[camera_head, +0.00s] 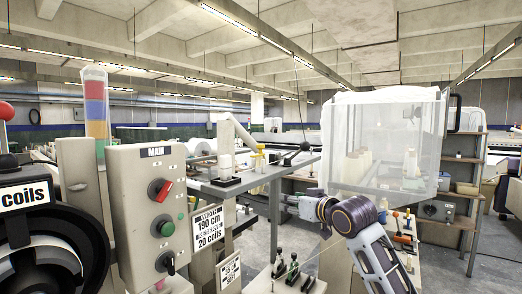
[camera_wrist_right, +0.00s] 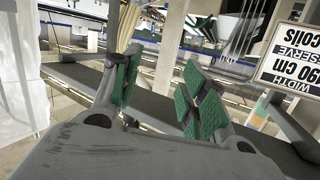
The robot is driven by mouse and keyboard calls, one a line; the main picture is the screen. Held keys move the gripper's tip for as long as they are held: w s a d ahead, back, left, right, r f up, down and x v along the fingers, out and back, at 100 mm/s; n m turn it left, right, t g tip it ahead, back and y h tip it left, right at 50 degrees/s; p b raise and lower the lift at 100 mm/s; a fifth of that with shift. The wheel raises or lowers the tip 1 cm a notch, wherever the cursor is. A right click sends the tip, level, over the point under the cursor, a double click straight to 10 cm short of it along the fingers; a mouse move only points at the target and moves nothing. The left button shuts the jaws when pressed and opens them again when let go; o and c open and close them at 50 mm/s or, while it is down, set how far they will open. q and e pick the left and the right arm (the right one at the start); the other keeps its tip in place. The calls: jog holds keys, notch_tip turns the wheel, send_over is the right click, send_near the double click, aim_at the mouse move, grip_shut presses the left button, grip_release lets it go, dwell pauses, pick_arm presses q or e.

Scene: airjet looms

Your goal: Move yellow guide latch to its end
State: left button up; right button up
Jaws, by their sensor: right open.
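A small yellow piece (camera_head: 260,161), which may be the yellow guide latch, stands upright on the grey loom rail beside pale spool-like parts. It is too small to tell its exact position on any guide. My right gripper (camera_head: 289,203) is in front of and below the rail, to the right of the yellow piece and apart from it. In the right wrist view my right gripper (camera_wrist_right: 158,85) shows two green-padded fingers spread apart, with nothing between them. A yellowish part (camera_wrist_right: 262,108) shows at the right there; I cannot tell if it is the latch. My left gripper is not in view.
A control box (camera_head: 150,215) with a red switch and a green button stands at left front. A clear cover (camera_head: 385,140) stands behind my right arm. A width sign (camera_head: 208,228) hangs under the rail; it also shows in the wrist view (camera_wrist_right: 289,62). Small levers (camera_head: 292,268) stand below.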

jog(key=s+a+r+n+y, duration=0.1)
jog(key=s+a+r+y, duration=0.1)
jog(key=s+r, duration=0.5)
jog(key=n+t, duration=0.1)
send_near(263, 145)
jog(key=v, duration=0.3)
jog(key=shift+w+f+y, duration=0.25)
jog(key=shift+f+y, duration=0.1)
jog(key=shift+y, duration=0.05)
jog(key=shift+w+a, duration=0.1)
jog(key=shift+w, duration=0.05)
jog(key=shift+p+x, duration=2.1)
jog(key=shift+x, duration=4.65)
grip_shut()
